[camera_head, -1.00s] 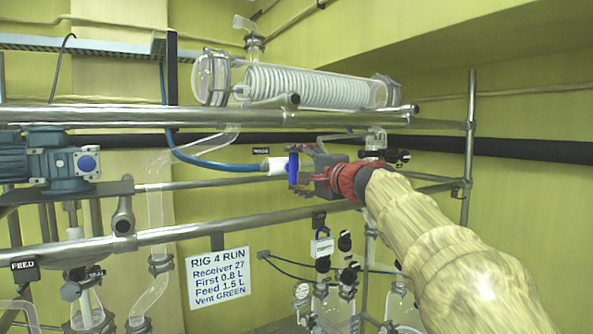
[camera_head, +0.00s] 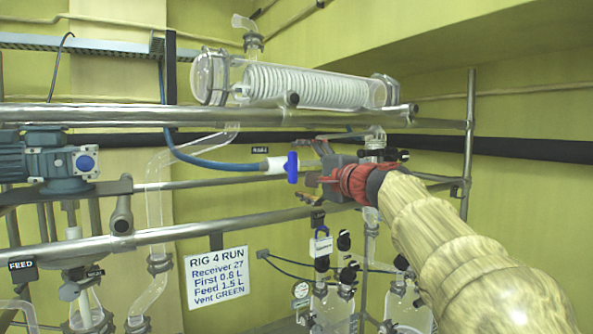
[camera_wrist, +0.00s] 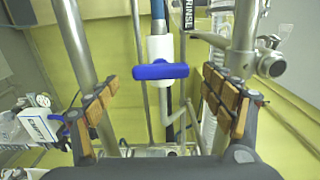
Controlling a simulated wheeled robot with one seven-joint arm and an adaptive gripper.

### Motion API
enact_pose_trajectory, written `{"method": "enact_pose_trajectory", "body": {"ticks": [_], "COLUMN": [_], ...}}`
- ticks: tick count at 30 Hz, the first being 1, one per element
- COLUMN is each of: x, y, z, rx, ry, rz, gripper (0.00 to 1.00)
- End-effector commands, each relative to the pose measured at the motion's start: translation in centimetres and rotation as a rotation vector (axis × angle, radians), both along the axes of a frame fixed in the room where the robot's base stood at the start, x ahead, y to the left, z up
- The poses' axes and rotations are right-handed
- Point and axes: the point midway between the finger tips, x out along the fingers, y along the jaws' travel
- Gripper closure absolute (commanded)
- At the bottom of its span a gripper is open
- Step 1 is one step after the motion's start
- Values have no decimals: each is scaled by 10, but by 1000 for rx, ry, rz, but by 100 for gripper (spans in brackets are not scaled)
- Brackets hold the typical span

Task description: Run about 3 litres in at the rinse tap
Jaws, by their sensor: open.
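The rinse tap is a white valve body (camera_head: 277,165) with a blue handle (camera_head: 292,167), on the end of a blue hose. In the wrist view the blue handle (camera_wrist: 160,71) lies crosswise to the white body (camera_wrist: 160,47). A small black label (camera_wrist: 188,14) there reads RINSE. My gripper (camera_head: 308,172) is just to the right of the handle in the head view, open and empty. In the wrist view its padded fingers (camera_wrist: 163,92) stand apart on either side of the handle, without touching it.
Steel rails (camera_head: 220,115) run above and below the tap. A coiled glass condenser (camera_head: 310,87) lies overhead. A sign (camera_head: 217,277) reads Receiver 27, First 0.8 L, Feed 1.5 L, Vent GREEN. A blue-grey motor (camera_head: 50,160) and glass vessels (camera_head: 332,308) stand around.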

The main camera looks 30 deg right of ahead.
Motion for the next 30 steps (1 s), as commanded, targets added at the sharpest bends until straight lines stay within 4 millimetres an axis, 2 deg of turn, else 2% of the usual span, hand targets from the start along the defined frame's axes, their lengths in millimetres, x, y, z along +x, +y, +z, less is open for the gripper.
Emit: {"method": "enact_pose_trajectory", "body": {"ticks": [1, 6, 13, 18, 25, 30], "x": [-12, -48, -80, -88, -89, -87], "y": [-1, -2, -3, -3, -3, -1], "z": [1, 1, 1, 0, 0, 5], "rx": [-1, -2, -1, 0, 0, 1], "ry": [-1, -1, -1, 0, 0, 2], "rz": [-2, -3, -1, -1, 0, 5], "gripper": [18, 18, 18, 18, 18, 27]}}
